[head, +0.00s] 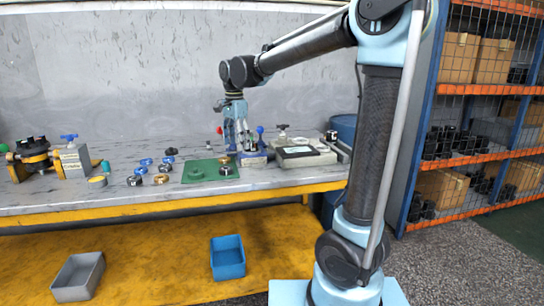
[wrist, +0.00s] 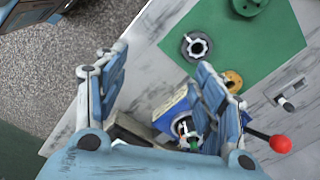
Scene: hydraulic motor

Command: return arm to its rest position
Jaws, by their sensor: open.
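My gripper (head: 237,143) hangs from my arm over the workbench, beside the right edge of a green mat (head: 199,178). In the wrist view my gripper (wrist: 165,90) is open, with its two blue fingers well apart and nothing held between them. Below the fingers, partly hidden by the right one, is a blue block-like fixture (wrist: 172,112) with small coloured parts on it. The head view shows its light-coloured base (head: 251,160) just under my gripper. Whether the fingers touch it cannot be told.
The workbench (head: 60,200) holds several small blue, black and brass parts left of the mat. A grey device (head: 305,155) stands to the right. A red-knobbed lever (wrist: 279,144) is close to the right finger. A grey bin (head: 79,277) and blue bin (head: 228,258) stand below. Shelving (head: 470,90) is at right.

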